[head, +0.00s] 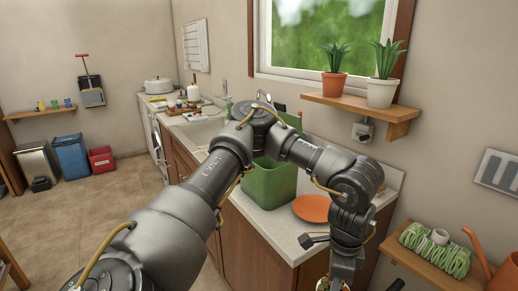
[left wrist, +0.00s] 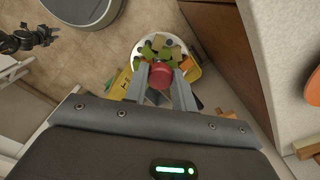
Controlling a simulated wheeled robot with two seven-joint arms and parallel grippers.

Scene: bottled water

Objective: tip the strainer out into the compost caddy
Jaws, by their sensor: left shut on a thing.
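The green compost caddy (head: 270,187) stands on the counter in the head view, partly hidden behind my left arm. My left gripper (left wrist: 161,88) is shut on the red handle (left wrist: 161,74) of the strainer. The strainer (left wrist: 196,73) holds green, tan and orange scraps and shows a pale rim in the left wrist view. In the head view my left gripper (head: 345,278) is at the bottom edge, to the right of the caddy and in front of the counter; little of the strainer shows there.
An orange plate (head: 312,208) lies on the counter right of the caddy. A low wooden shelf (head: 428,262) with a green striped bundle and an orange watering can is at the right. A sink (head: 203,133) lies beyond the caddy. Potted plants stand on the sill shelf (head: 360,110).

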